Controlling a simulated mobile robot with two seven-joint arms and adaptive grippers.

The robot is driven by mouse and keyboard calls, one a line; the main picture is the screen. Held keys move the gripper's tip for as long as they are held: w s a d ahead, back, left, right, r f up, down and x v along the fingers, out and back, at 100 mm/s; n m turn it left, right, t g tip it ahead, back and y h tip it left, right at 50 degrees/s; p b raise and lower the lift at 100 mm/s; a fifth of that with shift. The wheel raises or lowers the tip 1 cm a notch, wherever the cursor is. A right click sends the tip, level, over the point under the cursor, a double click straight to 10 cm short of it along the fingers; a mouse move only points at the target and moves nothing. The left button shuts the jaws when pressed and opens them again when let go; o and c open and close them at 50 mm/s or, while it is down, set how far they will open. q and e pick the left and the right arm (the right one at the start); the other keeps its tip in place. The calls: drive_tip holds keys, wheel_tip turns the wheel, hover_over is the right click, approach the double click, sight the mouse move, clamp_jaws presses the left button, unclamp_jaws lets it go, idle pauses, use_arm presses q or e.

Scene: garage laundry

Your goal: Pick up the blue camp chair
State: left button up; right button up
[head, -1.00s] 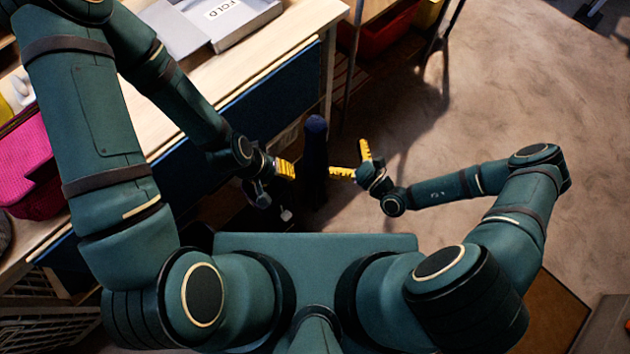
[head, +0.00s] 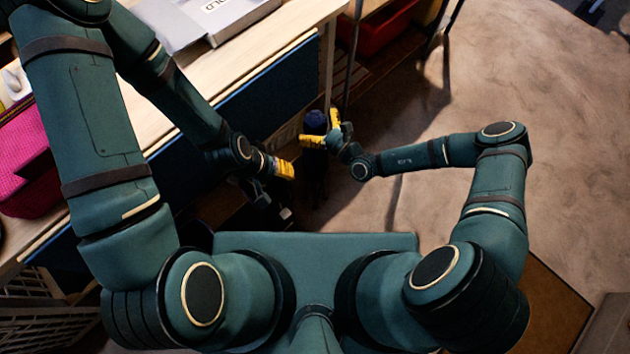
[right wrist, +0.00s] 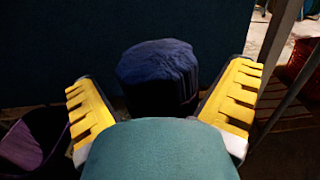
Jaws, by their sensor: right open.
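The blue camp chair, a dark blue upright bundle (head: 316,122), stands beside the workbench in the head view. In the right wrist view its rounded blue top (right wrist: 157,62) shows between the two yellow fingers. My right gripper (head: 322,128) is open, with its fingers on either side of the bundle's top; I cannot tell if they touch it. My left gripper (head: 283,169) is a little to the left of the bundle and lower in the picture. Only its yellow finger shows clearly. The bundle's lower part is dark and partly hidden.
The workbench (head: 285,40) with a dark blue front panel (head: 262,92) runs along the left. A pink bag (head: 27,160) is on the left. A red bin (head: 378,25) sits on a shelf behind.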

drive_tip(key=c, duration=1.3)
drive_tip(key=shift+r+p, duration=1.8)
drive_tip(key=shift+r, duration=3.15)
drive_tip(key=shift+c, duration=0.2)
drive_tip(key=s+d+r+m+t+h, duration=0.1)
drive_tip(key=s+d+r+h, duration=0.1)
drive_tip(key=d+r, duration=0.5)
drive_tip(key=s+d+r+m+t+h, duration=0.2)
drive_tip(key=d+r, duration=0.6)
drive_tip(key=d, duration=0.3)
drive_tip(key=shift+a, duration=0.15)
